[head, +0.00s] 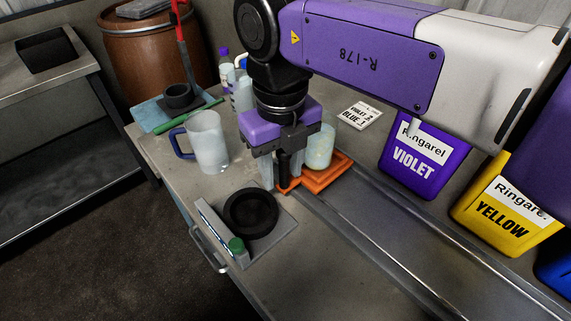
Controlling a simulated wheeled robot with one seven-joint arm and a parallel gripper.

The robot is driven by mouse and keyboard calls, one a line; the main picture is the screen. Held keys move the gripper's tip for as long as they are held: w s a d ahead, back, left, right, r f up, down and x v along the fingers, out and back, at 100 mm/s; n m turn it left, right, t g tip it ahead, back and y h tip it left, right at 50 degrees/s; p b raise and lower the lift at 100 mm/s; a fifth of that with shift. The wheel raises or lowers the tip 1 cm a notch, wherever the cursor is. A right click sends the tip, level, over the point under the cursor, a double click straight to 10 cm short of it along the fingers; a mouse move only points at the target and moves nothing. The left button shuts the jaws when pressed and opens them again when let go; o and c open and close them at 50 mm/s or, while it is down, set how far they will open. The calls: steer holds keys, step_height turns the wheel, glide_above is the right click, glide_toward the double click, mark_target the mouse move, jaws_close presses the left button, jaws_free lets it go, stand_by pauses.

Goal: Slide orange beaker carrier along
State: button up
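The orange beaker carrier (324,179) sits at the far end of the metal rail track (385,235) on the bench. A clear beaker (319,150) with pale, speckled contents stands on the carrier. My gripper (283,182) points down at the carrier's left side, with its fingers around or beside a dark upright post there. The arm and gripper body hide part of the carrier, and I cannot tell whether the fingers are closed on the post.
A frosted jug (207,143) with a blue handle stands left of my gripper. A grey tray (275,238) with a black ring and green-capped item lies in front. Violet (423,155) and yellow (507,212) Ringarel containers line the right side. The track toward the lower right is clear.

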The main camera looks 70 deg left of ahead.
steer(key=shift+r, duration=0.1)
step_height(320, 180, up, 8)
steer(key=shift+f, duration=0.2)
steer(key=shift+r, duration=0.1)
stand_by(0.6)
